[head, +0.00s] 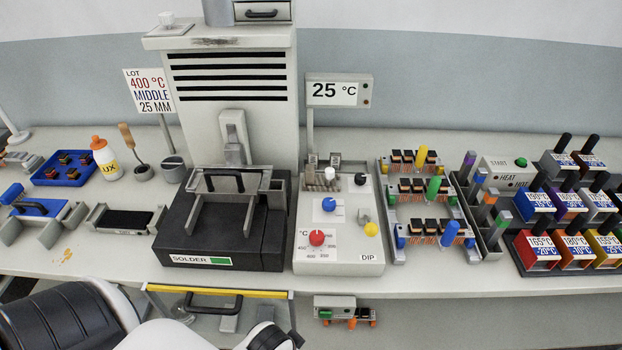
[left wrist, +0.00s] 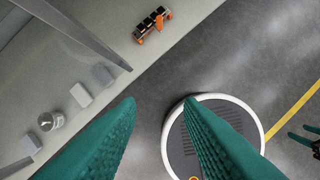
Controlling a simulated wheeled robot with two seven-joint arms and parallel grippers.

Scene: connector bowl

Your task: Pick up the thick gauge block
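Several small blocks lie on a pale surface at the left of the left wrist view: a light block (left wrist: 82,95), a grey block (left wrist: 103,75) and another grey block (left wrist: 32,145). I cannot tell which is the thick gauge block. My left gripper (left wrist: 160,101) is open and empty, its green fingers wide apart, to the right of these blocks in that view. Its fingers do not show in the head view. What seems to be part of my right gripper (left wrist: 307,139) shows at the right edge of the left wrist view; its opening is unclear.
A yellow-edged front with a dark handle (head: 212,304) lies below the bench. A small connector part (left wrist: 153,24) lies beyond the blocks. The bench holds a black solder unit (head: 217,240), a dip panel (head: 338,250) and connector racks (head: 421,205).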

